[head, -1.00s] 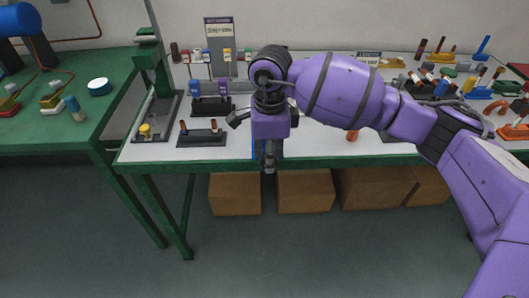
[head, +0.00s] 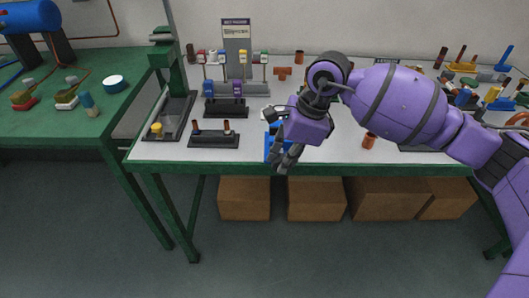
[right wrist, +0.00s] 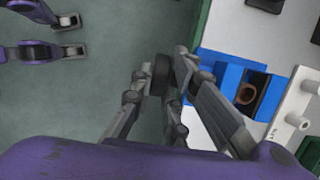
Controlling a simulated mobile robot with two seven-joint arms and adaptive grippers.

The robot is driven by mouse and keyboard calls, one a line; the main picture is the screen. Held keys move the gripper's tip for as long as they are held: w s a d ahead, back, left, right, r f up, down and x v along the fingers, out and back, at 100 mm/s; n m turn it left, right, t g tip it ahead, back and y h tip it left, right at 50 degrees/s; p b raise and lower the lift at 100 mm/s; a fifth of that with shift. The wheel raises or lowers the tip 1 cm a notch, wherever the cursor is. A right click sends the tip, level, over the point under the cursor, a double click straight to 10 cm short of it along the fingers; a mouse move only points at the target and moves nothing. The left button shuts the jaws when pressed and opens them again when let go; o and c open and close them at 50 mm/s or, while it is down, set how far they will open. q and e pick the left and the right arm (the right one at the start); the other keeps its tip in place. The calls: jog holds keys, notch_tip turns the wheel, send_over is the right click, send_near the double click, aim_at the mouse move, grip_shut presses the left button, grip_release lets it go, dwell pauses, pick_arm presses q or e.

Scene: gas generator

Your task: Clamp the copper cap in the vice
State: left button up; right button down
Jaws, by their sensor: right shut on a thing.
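The blue vice (head: 271,148) sits at the front edge of the white-topped table. In the right wrist view the vice (right wrist: 228,76) holds the ring-shaped copper cap (right wrist: 249,95) between its jaws; whether the jaws press on it I cannot tell. My right gripper (head: 285,160) is at the front of the vice, just off the table edge. In the right wrist view my right gripper (right wrist: 164,74) is shut on a dark round part that looks like the vice handle (right wrist: 160,78); the fingers partly hide it. My left gripper is not in view.
A copper piece (head: 369,140) stands on the table to the right. A dark block with two pegs (head: 213,140) and a press stand (head: 168,118) are left of the vice. Cardboard boxes (head: 317,198) lie under the table. Floor in front is clear.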

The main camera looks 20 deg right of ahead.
jog(key=shift+s+d+f+y+b, duration=0.25)
jog(key=shift+f+y+b, duration=0.2)
jog(key=shift+y+b, duration=0.4)
jog(key=shift+t+y+b, duration=0.35)
jog(key=shift+t+y, duration=0.05)
jog(key=shift+y, duration=0.15)
jog(key=shift+d+t+y+b, duration=0.1)
jog(key=shift+t+y+b, duration=0.2)
jog(key=shift+y+b, duration=1.2)
jog(key=shift+b, duration=0.05)
jog(key=c, duration=1.8)
grip_release()
jog(key=shift+r, duration=0.1)
jog(key=shift+o, duration=0.2)
jog(key=shift+d+r, duration=0.1)
jog(key=shift+d, duration=0.05)
